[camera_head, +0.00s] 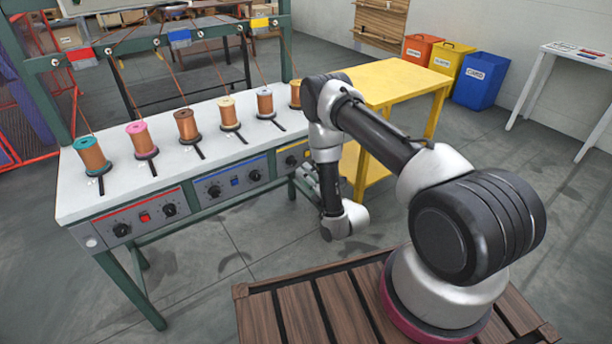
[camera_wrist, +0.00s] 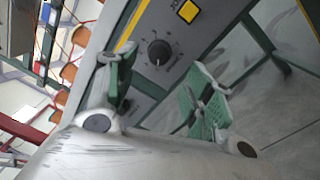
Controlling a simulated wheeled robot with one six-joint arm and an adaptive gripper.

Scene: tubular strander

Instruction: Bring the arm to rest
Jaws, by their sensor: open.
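My arm (camera_head: 375,135) reaches up from its base, bends at the elbow and hangs down beside the right end of the strander bench (camera_head: 75,198). In the wrist view my gripper (camera_wrist: 162,92) is open, its two green-padded fingers apart with nothing between them. Beyond the fingers is the bench's front panel with a black knob (camera_wrist: 158,52) and a yellow button (camera_wrist: 188,11). No contact with the panel shows.
Several copper wire spools, such as the teal one (camera_head: 91,155), stand on the bench, with wires running up to the green frame (camera_head: 60,60). A yellow table (camera_head: 400,80) stands close behind my arm. Orange, yellow and blue bins (camera_head: 480,80) are at the back. Floor left of my base is clear.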

